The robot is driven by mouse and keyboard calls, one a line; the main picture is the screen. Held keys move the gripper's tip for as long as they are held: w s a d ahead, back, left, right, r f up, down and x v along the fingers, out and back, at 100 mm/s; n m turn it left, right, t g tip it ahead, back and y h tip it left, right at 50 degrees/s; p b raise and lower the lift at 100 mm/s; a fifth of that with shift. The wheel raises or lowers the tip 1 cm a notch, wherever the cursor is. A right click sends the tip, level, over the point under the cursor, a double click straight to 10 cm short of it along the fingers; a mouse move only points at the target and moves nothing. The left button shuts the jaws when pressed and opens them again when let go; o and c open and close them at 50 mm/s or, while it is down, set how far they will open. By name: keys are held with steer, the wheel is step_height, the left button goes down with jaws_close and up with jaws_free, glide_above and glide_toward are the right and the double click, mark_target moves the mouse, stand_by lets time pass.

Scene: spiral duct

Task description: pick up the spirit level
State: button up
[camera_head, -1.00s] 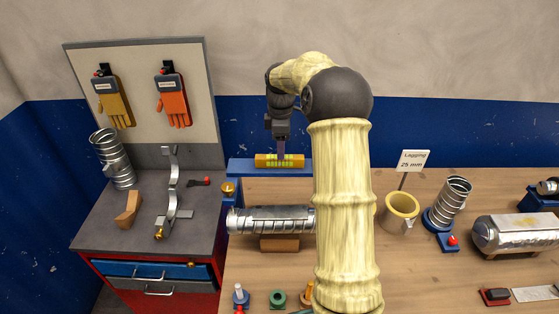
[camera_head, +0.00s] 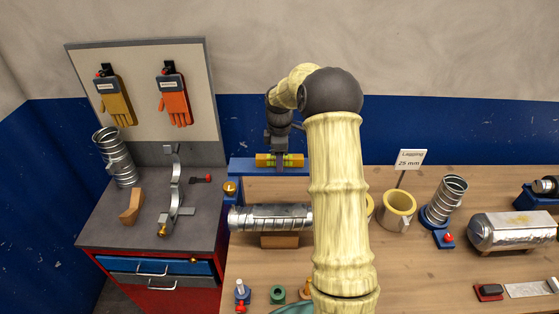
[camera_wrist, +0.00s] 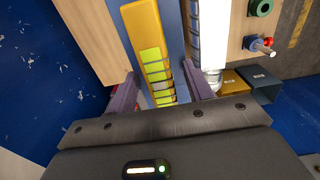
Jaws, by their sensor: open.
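The spirit level (camera_head: 265,160) is a yellow bar with green vials, lying on a blue ledge (camera_head: 240,168) at the back of the bench. In the wrist view the level (camera_wrist: 143,32) runs away from me between the two purple fingers, nearer the left one. My gripper (camera_head: 280,163) is open and low over the level in the head view; the wrist view also shows its fingers (camera_wrist: 163,88). The fingers partly cover the level's middle in the head view. I cannot tell whether either finger touches it.
A silver spiral duct (camera_head: 270,217) rests on a wooden block in front of the ledge. A yellow cup-shaped piece (camera_head: 398,208) and an upright duct (camera_head: 446,195) stand to the right. A grey-topped red cabinet (camera_head: 150,228) is at left, below hanging gloves.

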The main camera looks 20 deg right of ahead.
jaws_close()
steer(key=shift+r, duration=0.1)
step_height(320, 180, up, 10)
steer(key=b, duration=0.3)
stand_by(0.3)
stand_by(0.4)
